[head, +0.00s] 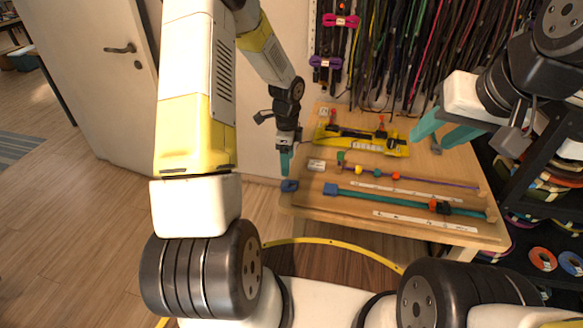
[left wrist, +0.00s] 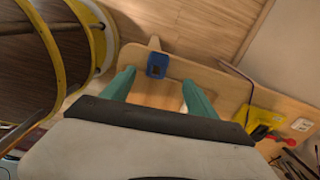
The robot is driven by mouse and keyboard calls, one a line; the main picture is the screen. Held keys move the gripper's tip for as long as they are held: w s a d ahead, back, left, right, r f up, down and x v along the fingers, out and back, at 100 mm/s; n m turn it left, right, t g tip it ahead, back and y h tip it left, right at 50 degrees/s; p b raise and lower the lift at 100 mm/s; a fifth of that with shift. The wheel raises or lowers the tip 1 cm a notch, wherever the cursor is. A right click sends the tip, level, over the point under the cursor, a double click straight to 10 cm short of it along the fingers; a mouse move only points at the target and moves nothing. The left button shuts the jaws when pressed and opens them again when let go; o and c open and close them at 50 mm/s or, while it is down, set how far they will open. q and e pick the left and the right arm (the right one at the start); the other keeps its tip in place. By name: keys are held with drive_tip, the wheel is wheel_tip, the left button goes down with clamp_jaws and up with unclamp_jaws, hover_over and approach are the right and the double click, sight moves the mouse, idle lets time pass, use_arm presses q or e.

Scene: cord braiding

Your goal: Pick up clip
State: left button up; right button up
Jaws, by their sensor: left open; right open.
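A small blue clip (head: 289,185) lies at the left front corner of the wooden table (head: 299,208). It also shows in the left wrist view (left wrist: 158,65), ahead of and between the teal fingers, with a dark recess in its face. My left gripper (head: 285,172) is just above the clip in the head view. In the left wrist view its fingers (left wrist: 159,78) are apart with nothing between them. My right gripper (head: 430,143) is open and empty above the table's right back part. Another blue piece (head: 330,189) sits at the left end of a teal cord (head: 385,199).
A yellow tool (head: 362,140) with orange knobs lies at the table's back. A purple cord (head: 440,183) with coloured beads runs across the board. White rulers (head: 425,222) lie beside the cords. Hanging cords line the wall behind. A dark shelf stands right.

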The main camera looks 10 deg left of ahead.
sight(286, 184)
use_arm(q)
wheel_tip(286, 184, down, 2)
drive_tip(key=shift+f+m, duration=0.1)
drive_tip(key=shift+m, duration=0.2)
drive_tip(key=f, duration=0.7)
drive_tip(key=shift+s+a+f, duration=0.1)
drive_tip(key=shift+s+a, duration=0.1)
drive_tip(key=shift+a, duration=0.05)
drive_tip(key=c, duration=1.4)
